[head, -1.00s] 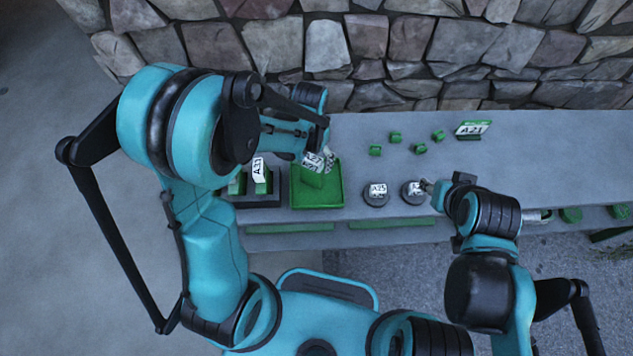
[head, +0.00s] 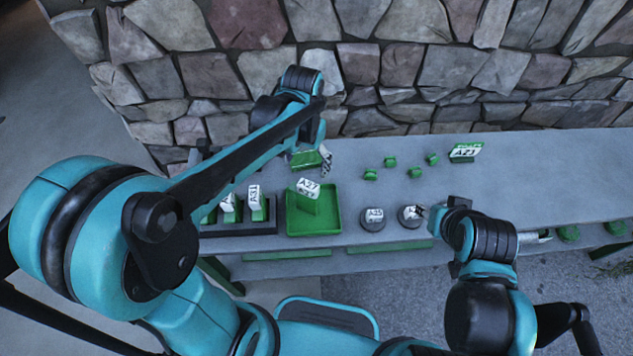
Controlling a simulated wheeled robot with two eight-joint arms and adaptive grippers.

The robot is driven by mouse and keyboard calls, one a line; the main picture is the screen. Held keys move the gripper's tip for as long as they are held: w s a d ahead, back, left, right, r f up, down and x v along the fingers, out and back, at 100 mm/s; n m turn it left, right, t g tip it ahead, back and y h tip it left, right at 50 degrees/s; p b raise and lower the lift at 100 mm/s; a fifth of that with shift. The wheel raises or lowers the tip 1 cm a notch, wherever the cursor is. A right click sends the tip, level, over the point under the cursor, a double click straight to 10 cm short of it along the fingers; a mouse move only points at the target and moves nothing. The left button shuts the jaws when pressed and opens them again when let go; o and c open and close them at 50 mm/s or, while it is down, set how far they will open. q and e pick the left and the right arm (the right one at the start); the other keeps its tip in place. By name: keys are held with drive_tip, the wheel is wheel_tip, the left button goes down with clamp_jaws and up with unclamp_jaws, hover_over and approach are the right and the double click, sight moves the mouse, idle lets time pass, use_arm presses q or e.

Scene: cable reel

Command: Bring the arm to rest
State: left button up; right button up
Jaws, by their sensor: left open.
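My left gripper (head: 325,163) is open and points down over the back of the grey bench (head: 520,168), behind the green tray. It appears empty and its fingers are small in view. The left arm reaches across the left of the head view. My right gripper (head: 430,213) is low at the bench's front, beside a dark round base with a white top (head: 409,215). Its fingers are too small to tell open from shut, and I cannot tell whether it touches that base.
A green tray (head: 333,218) holds a green piece with a white label (head: 308,190). Left of it, a dark rack (head: 268,228) holds labelled green pieces. Another dark round base (head: 373,222), several small green blocks and a green sign (head: 465,152) are on the bench. A stone wall stands behind.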

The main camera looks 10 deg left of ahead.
use_arm(q)
drive_tip(key=s+a+n+t+b, duration=0.2)
drive_tip(key=s+a+t+b, duration=0.2)
drive_tip(key=s+t, duration=0.3)
drive_tip(key=shift+s+a+r+n, duration=0.3)
drive_tip(key=shift+s+a+n, duration=0.15)
drive_tip(key=shift+s, duration=1.05)
